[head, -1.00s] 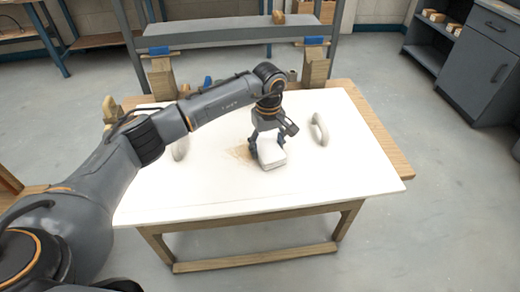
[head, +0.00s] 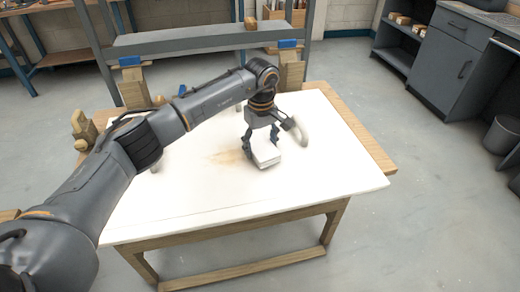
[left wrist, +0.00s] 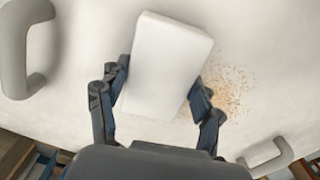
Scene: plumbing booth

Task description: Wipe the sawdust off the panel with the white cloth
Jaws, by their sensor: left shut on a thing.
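The white panel (head: 180,200) lies flat on a wooden table. A tan patch of sawdust (head: 228,157) is on it, left of the cloth; loose specks of sawdust (left wrist: 230,86) show right of the cloth in the left wrist view. The white cloth (head: 265,154) is a thick folded block, low at the panel; contact is hard to tell. My left gripper (head: 261,146) is shut on the cloth, with a finger on each side. The cloth (left wrist: 166,64) also shows between the fingers in the left wrist view. My right gripper is not in view.
A pale handle (head: 300,131) stands on the panel just right of the gripper. Another handle (head: 155,166) is mostly hidden behind my left arm. Wooden blocks (head: 133,90) and a grey beam (head: 190,40) are beyond the panel. The panel's front right is clear.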

